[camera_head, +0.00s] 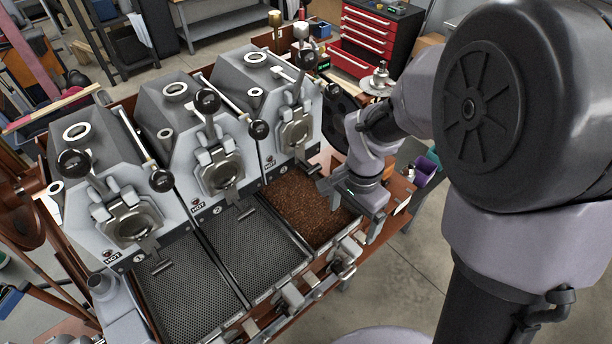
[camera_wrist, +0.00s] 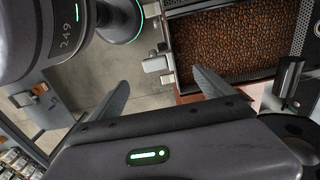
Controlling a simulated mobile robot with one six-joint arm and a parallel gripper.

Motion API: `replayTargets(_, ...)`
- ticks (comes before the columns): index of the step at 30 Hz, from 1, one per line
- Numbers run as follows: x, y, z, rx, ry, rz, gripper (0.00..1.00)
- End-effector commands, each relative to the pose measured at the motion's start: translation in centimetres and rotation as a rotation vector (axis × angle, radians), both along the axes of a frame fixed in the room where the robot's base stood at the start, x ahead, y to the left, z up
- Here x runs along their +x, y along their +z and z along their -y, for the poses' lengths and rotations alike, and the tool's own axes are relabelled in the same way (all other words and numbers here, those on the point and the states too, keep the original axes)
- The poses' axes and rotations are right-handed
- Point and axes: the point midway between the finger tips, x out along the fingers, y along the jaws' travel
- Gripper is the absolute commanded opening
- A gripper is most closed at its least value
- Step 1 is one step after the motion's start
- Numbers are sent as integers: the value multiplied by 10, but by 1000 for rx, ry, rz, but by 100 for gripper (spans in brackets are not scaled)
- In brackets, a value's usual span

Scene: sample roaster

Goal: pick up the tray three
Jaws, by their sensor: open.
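Tray three is the rightmost cooling tray (camera_head: 287,225), below the roaster marked 3. It is filled with brown coffee beans (camera_head: 300,203). In the wrist view the beans (camera_wrist: 235,42) fill the upper right, and a perforated part of the tray (camera_wrist: 303,38) shows at their right. My gripper (camera_head: 350,212) is over the right side of this tray in the head view and hides part of it. In the wrist view my gripper (camera_wrist: 160,80) is open, with nothing between its fingers. A small metal fitting (camera_wrist: 155,63) shows ahead between them. I cannot tell whether the gripper touches the tray.
Two empty perforated trays, the middle one (camera_head: 247,250) and the left one (camera_head: 183,292), lie beside it. Three roasters stand behind, with "HOT" labels. Metal fittings (camera_head: 292,296) line the front edge. A red tool cabinet (camera_head: 367,40) stands behind. Floor at the lower right is clear.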

Motion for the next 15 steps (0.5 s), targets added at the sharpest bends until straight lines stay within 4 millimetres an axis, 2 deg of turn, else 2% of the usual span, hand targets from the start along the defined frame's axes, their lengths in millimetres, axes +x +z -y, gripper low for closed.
replayTargets(1,-1,-19,0,0,1,-5,92)
replayTargets(4,-1,-45,0,1,1,-4,92)
replayTargets(11,-2,-75,2,0,1,-1,92)
replayTargets(15,-4,-104,9,0,1,-3,92)
